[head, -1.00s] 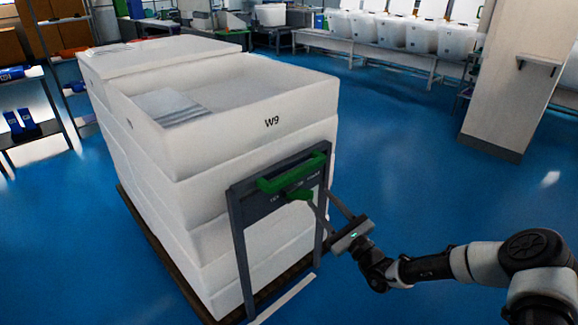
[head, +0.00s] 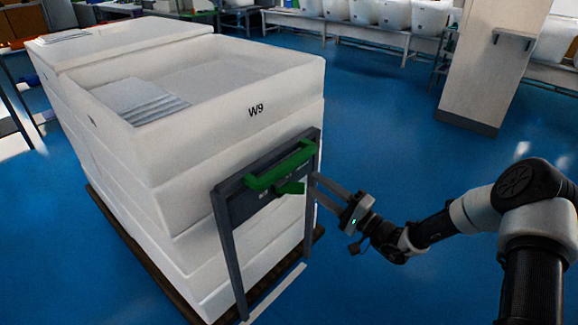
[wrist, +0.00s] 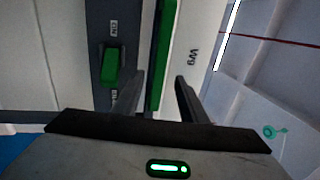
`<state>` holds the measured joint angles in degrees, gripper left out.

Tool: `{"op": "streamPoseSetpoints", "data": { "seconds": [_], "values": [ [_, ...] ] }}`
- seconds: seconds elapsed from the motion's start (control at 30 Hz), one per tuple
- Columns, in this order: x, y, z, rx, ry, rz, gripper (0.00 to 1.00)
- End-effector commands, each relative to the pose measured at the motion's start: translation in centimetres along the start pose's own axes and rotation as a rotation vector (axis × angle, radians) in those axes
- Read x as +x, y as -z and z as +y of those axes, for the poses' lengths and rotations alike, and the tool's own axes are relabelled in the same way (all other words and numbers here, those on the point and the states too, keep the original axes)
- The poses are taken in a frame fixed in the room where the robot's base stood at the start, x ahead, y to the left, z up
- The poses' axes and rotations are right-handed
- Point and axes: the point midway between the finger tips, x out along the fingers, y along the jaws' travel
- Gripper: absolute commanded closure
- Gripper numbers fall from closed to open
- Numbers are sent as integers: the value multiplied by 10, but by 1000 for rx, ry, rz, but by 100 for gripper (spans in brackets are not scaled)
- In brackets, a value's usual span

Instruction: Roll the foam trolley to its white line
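The foam trolley (head: 225,165) is a stack of white foam boxes marked W9 on a dark low base. A dark frame (head: 228,240) at its near end carries a green handle bar (head: 282,166) and a small green lever (head: 291,187) below it. A white line (head: 275,294) lies on the floor at the frame's foot. My gripper (head: 313,184) is open beside the frame's right post. In the wrist view the green bar (wrist: 166,45) appears between and beyond the spread fingers (wrist: 158,82), and the lever (wrist: 110,67) is to their left. Contact cannot be told.
Blue floor (head: 385,125) is clear to the right of the trolley. A pale pillar (head: 492,65) stands at the back right. Benches with white tubs (head: 392,15) line the back. A shelf rack (head: 12,120) is at the left edge.

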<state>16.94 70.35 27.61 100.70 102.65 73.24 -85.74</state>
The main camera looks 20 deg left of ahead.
Motion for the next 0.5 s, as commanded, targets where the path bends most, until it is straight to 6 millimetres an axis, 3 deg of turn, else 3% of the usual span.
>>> {"op": "streamPoseSetpoints", "data": {
  "seconds": [0.3,0.5],
  "values": [
    [71,-1,1,0,2,-3,61],
    [100,0,1,0,0,-1,61]
  ]
}}
